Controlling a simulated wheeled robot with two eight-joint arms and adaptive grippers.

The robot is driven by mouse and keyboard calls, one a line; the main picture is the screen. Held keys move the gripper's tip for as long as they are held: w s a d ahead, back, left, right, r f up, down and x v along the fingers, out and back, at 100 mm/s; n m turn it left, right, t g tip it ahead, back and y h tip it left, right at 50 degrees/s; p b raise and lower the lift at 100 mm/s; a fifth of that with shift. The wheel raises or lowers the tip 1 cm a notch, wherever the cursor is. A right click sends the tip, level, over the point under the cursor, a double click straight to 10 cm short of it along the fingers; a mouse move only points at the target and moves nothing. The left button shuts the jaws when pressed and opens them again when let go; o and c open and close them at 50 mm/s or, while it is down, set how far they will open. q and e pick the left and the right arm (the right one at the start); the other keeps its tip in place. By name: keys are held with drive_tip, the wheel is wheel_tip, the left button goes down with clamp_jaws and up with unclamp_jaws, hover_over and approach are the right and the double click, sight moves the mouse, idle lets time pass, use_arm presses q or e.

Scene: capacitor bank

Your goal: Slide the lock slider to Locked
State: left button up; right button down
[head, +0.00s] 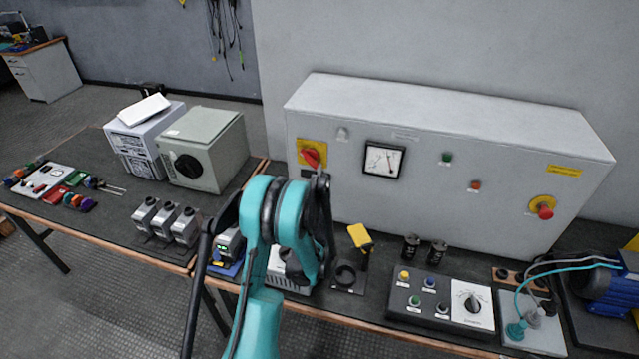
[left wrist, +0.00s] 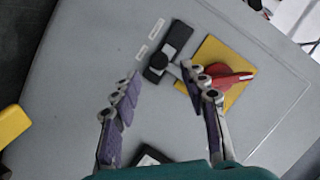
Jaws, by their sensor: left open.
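The lock slider (left wrist: 177,37) is a black track with a round black knob on the grey cabinet front in the left wrist view. The knob sits near the track's lower-left end, and a grey bar runs from it toward the red rotary handle (left wrist: 228,80) on a yellow plate. My left gripper (left wrist: 160,76) is open, with one finger either side of the knob in the picture; contact cannot be told. In the head view my left gripper (head: 319,182) is in front of the cabinet, just below the red handle (head: 311,155), and largely hides the slider area.
The grey cabinet (head: 450,140) also carries a meter (head: 383,160) and a red stop button (head: 545,211). Below on the bench are a yellow-headed tool (head: 360,237), a button box (head: 440,303) and several small devices (head: 165,222).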

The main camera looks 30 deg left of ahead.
sight(317, 181)
use_arm(q)
drive_tip(key=x, duration=0.6)
drive_tip(key=shift+w+a+b, duration=0.1)
drive_tip(key=shift+w+b, duration=0.15)
drive_tip(key=shift+b, duration=0.1)
drive_tip(key=shift+c, duration=0.3)
